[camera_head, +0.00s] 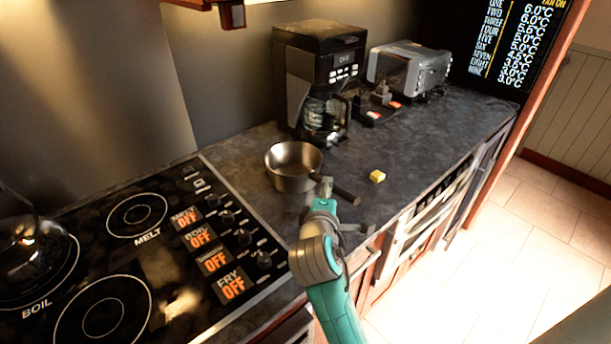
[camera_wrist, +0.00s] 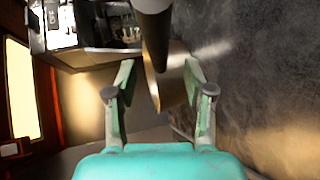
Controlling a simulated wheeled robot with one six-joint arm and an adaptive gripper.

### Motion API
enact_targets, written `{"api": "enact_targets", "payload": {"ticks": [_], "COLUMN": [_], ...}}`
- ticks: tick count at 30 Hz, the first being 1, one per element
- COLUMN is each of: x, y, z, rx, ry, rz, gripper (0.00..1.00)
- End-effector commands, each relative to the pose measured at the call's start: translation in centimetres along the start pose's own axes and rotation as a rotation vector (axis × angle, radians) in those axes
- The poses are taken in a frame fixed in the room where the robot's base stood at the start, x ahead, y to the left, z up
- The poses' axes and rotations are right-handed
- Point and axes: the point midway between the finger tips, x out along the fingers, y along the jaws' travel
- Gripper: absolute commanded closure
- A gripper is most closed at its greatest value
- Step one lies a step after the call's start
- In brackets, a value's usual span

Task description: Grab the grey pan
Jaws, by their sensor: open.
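The grey pan (camera_head: 293,181) is a small round metal pan standing on the dark counter beside the stove. Its dark handle (camera_head: 346,196) points to the lower right. My gripper (camera_head: 326,186) is at the pan's near side, beside the base of the handle. In the wrist view the fingers of my gripper (camera_wrist: 159,75) are apart. The dark handle (camera_wrist: 153,35) and the pan's metal side (camera_wrist: 172,85) show in the gap between them. I cannot tell whether a finger touches the pan. My arm hides part of the counter in the head view.
A black stove (camera_head: 180,235) with knobs lies left of the pan, with a kettle (camera_head: 30,245) on it. A coffee maker (camera_head: 318,80) and a toaster (camera_head: 410,68) stand behind.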

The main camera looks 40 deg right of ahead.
Motion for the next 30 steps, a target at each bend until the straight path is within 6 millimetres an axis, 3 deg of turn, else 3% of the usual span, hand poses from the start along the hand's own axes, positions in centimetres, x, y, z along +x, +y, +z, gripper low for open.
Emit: {"api": "enact_targets", "payload": {"ticks": [12,21,23,28,30], "x": [4.8,5.3,5.2,5.2,5.2], "y": [0.2,0.1,0.1,0.1,0.1], "z": [0.1,0.1,0.1,0.1,0.1], "rx": [0.000,0.000,0.000,0.000,0.000], "ry": [0.000,0.001,0.001,0.001,0.001], "rz": [0.001,0.000,0.000,0.000,0.000], "gripper": [0.47,0.47,0.57,1.00,1.00]}}
